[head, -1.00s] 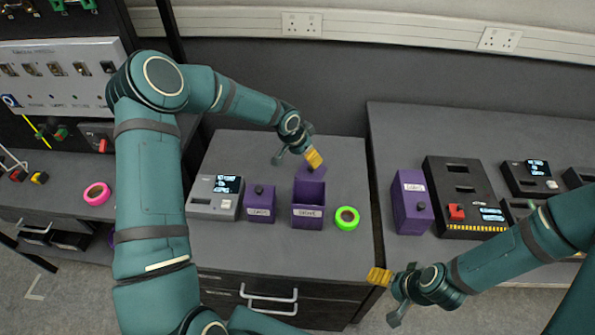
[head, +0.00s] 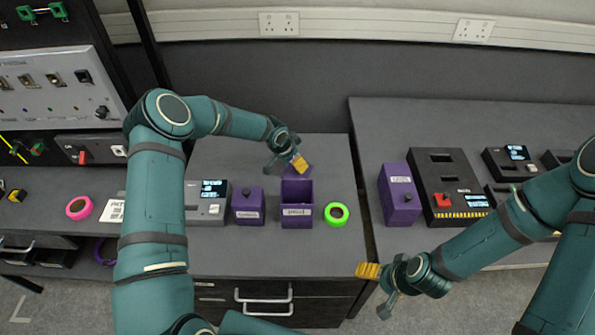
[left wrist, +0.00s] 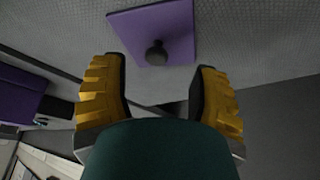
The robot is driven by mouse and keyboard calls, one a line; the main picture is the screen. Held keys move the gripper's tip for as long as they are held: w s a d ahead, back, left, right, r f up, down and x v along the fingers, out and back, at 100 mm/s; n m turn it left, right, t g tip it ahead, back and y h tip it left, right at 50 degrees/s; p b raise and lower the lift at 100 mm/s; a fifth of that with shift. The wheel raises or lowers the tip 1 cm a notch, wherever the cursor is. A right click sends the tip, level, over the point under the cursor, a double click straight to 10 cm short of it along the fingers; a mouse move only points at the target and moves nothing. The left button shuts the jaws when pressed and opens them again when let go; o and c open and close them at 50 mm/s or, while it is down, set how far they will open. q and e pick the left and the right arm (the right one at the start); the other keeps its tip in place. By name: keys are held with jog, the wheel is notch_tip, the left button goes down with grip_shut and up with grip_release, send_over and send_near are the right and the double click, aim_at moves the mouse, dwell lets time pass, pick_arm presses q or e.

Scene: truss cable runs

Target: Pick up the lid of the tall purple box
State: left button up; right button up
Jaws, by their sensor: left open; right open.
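An open purple box (head: 297,213) with a pale label stands on the middle table, its inside showing. My right gripper (head: 368,270) is over the gap in front of the tables, holding nothing.
A smaller lidded purple box (head: 248,207), a grey device (head: 207,203) and a green tape roll (head: 337,214) flank the open box. A pink roll (head: 79,207) is left.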

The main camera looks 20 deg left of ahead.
pick_arm(q)
jog(key=x, duration=0.4)
jog(key=shift+d+f, duration=0.15)
jog(key=shift+d, duration=0.1)
grip_shut()
